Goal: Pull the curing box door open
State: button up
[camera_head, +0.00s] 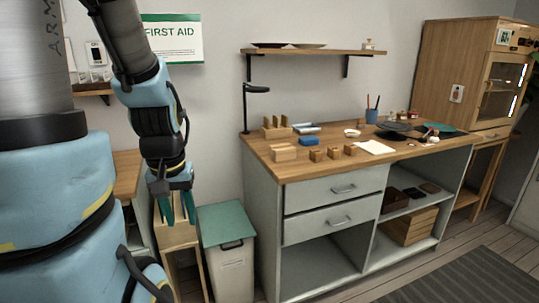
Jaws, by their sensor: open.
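The curing box (460,72) looks to be the tall wooden cabinet at the far right of the head view, past the workbench. Its door (500,90) has a dark glass pane with bright reflections and faces right; it looks shut, though I see it at a steep angle. A dark handle shows on its front but is too small to make out well. My gripper (175,208) hangs at the left, fingers pointing down, far from the box. Its two green fingers are apart with nothing between them.
A wooden workbench (290,172) with grey drawers stands between my gripper and the box, with small blocks, dishes and a brush cup on top. A wall shelf (320,51) hangs above. A dark rug (460,280) lies on the floor.

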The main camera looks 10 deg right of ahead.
aim_at(491, 56)
jog(key=i+l, duration=0.1)
jog(key=l, duration=0.4)
jog(key=i+l+u, duration=0.1)
jog(key=l, duration=0.35)
jog(key=i+l, duration=0.1)
jog(key=l, duration=0.9)
jog(key=l+u, duration=0.15)
jog(key=l, duration=1.35)
jog(key=k+l+u, duration=0.1)
jog(key=l, duration=1.45)
